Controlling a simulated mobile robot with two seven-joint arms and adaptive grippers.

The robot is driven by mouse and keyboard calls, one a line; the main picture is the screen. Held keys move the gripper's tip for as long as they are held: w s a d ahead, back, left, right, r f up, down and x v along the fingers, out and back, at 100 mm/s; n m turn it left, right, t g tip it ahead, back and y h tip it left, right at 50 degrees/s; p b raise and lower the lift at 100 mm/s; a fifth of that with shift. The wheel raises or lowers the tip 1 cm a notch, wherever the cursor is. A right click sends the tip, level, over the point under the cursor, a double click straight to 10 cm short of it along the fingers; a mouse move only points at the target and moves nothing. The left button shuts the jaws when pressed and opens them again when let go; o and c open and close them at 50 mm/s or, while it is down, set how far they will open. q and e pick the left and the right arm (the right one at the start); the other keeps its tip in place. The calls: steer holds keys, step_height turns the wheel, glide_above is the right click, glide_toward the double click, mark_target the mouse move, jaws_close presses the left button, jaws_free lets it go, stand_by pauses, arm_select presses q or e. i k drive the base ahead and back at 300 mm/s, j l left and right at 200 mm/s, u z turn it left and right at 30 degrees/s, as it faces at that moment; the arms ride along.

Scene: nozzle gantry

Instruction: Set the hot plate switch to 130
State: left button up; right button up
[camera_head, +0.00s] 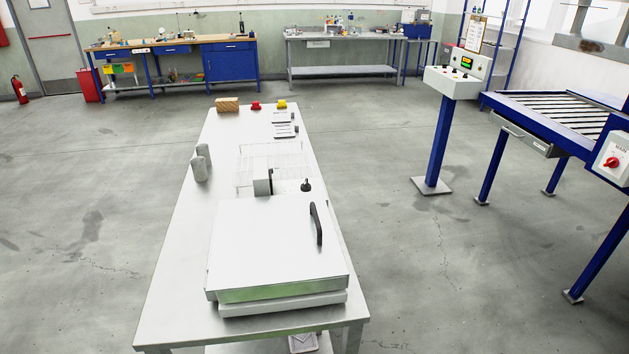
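A flat white-and-silver box with a black handle (316,224) lies on the near end of the long white table (180,300). It may be the hot plate (265,245), but no label shows. A small black knob-like piece (306,186) sits just behind it, and a grey block (262,187) stands to its left. I cannot tell whether either is the hot plate switch, and no number such as 130 is readable. Neither of my grippers is in view.
Grey cylinders (200,165), a wire rack (270,160), a wooden block (227,105) and red and yellow buttons (282,104) are on the table. A control panel (454,78) on a blue post and a roller conveyor (560,115) with a red main switch (612,162) stand right. Floor between is clear.

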mark_target(305, 187)
steer(key=i+l+u, duration=0.15)
steer(key=l, duration=0.25)
steer(key=i+l+u, duration=0.15)
steer(key=l, duration=0.3)
steer(key=i+l+u, duration=0.15)
steer(key=l, duration=0.3)
steer(key=i+l+u, duration=0.1)
steer(key=l, duration=0.4)
steer(key=i+l+u, duration=0.15)
steer(key=l, duration=0.3)
steer(key=k, duration=0.05)
